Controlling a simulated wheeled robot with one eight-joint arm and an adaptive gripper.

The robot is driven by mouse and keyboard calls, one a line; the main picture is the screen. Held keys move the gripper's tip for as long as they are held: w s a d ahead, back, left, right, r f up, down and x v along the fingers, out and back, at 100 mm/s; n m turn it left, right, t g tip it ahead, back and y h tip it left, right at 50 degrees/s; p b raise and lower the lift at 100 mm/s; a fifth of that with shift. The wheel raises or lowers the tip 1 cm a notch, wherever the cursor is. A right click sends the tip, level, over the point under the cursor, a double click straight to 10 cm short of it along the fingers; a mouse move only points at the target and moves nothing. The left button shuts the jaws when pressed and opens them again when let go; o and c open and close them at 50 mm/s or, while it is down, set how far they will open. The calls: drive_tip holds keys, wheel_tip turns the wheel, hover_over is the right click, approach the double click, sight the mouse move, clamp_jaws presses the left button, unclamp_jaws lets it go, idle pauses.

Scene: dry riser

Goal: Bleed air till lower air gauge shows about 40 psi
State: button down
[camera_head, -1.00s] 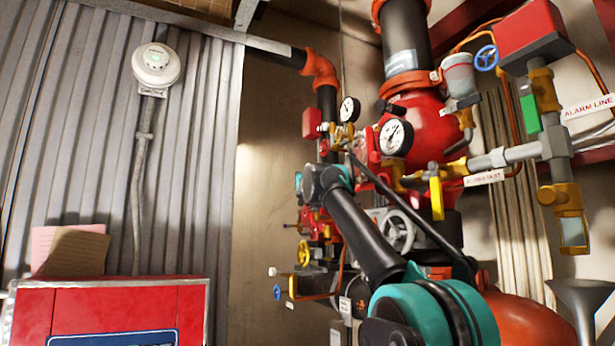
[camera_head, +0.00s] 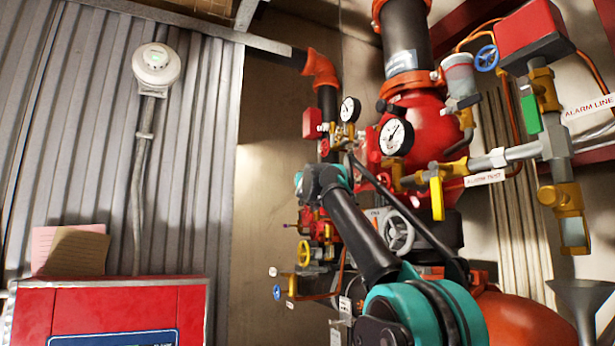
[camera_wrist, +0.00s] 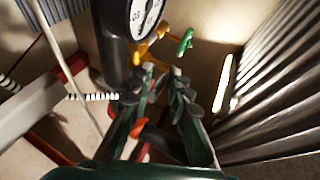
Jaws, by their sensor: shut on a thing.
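Two round white gauges show in the head view: a smaller one (camera_head: 350,109) at the back and a larger one (camera_head: 397,137) nearer. I cannot tell which is the lower air gauge, and their readings are too small to make out. Part of a gauge (camera_wrist: 145,14) shows at the top of the wrist view. Below it are yellow brass fittings (camera_wrist: 146,50) and a green handle (camera_wrist: 186,43). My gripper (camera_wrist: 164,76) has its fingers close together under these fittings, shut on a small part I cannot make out. My arm hides the gripper in the head view.
A red riser valve (camera_head: 436,137) stands behind my arm. A yellow lever (camera_head: 436,198), a grey handwheel (camera_head: 399,231) and a funnel (camera_head: 585,300) are close by. A red cabinet (camera_head: 110,300) stands at lower left; bare wall lies between it and the pipes.

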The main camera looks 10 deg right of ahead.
drive_tip(key=m+t+h, duration=0.1)
drive_tip(key=f+m+t+h, duration=0.1)
drive_tip(key=m+t+h, duration=0.1)
drive_tip(key=shift+w+f+m+t+h, duration=0.15)
drive_tip(key=shift+w+m+t+h, duration=0.15)
drive_tip(key=shift+t, duration=0.1)
drive_tip(key=c, duration=1.4)
unclamp_jaws()
drive_tip(key=v, duration=1.2)
drive_tip(key=shift+s, duration=0.1)
